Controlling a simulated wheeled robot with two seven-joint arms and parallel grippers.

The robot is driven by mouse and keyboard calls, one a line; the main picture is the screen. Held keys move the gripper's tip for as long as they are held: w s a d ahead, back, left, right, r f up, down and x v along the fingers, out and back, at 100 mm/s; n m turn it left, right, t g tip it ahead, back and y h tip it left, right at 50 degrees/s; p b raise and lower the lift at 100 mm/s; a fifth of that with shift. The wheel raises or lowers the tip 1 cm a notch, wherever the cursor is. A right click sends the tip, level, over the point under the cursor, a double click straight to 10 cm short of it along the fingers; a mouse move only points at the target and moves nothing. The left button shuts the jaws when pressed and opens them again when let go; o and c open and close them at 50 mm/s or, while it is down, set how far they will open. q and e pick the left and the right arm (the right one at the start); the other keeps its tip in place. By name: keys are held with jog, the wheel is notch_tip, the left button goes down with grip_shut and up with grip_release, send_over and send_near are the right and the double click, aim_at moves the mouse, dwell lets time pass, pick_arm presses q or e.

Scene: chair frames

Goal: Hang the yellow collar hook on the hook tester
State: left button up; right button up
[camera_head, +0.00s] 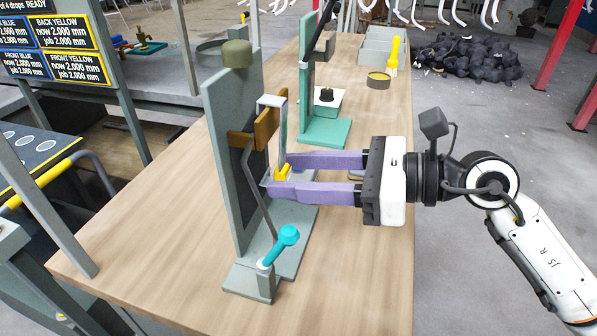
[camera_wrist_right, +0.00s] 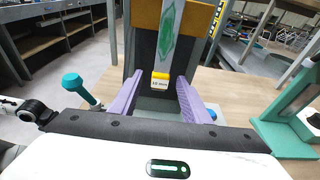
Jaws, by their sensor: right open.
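The hook tester (camera_head: 222,150) is a grey-green upright plate on a base, with a brown block (camera_head: 241,142) on its face and a teal-knobbed lever (camera_head: 288,235). The yellow collar hook (camera_head: 283,140) is a pale strip with a bent top at the brown block and a yellow collar (camera_head: 283,174) low down. It appears to hang there, though its exact contact is unclear. The collar with a white label also shows in the right wrist view (camera_wrist_right: 160,80). My right gripper (camera_head: 270,180) is open, its purple fingers on either side of the collar with visible gaps. My left gripper is out of view.
A green stand (camera_head: 308,80) rises behind on the wooden table (camera_head: 170,235). Grey bins (camera_head: 380,45), a yellow-handled object (camera_head: 394,55) and a round dish (camera_head: 378,81) are at the far end. A black mat (camera_head: 38,145) is at the left.

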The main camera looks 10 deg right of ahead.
jog(key=shift+d, duration=0.1)
dwell(0.4)
jog(key=b+v, duration=0.4)
jog(key=v, duration=0.4)
dwell(1.0)
